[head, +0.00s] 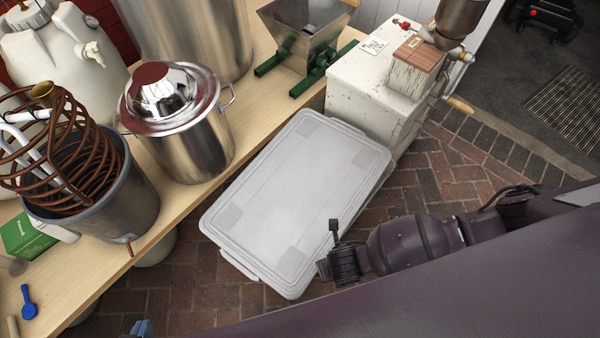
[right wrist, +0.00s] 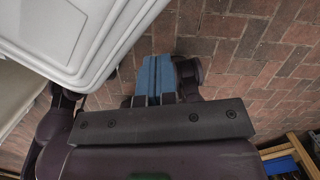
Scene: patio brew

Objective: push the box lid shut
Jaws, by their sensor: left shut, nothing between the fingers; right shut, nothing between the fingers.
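The box lid (head: 300,200) is a pale grey panel with rounded corners and a raised rim, at the middle of the head view. It looks flat and hides nearly all of the box under it; I cannot tell whether it is fully shut. Its edge also shows at the upper left of the right wrist view (right wrist: 75,35). My left gripper (head: 142,326) shows only as blue fingertips at the bottom edge, shut and apart from the lid. My right gripper (right wrist: 156,65) is shut and empty, beside the lid's edge over the bricks. In the head view its fingers are hidden.
A wooden bench (head: 245,110) on the left bears a steel pot (head: 195,150), a bucket with a copper coil (head: 95,210) and a grain mill (head: 305,40). A white cabinet (head: 375,90) stands beyond the lid. Brick floor (head: 440,175) is open to the right.

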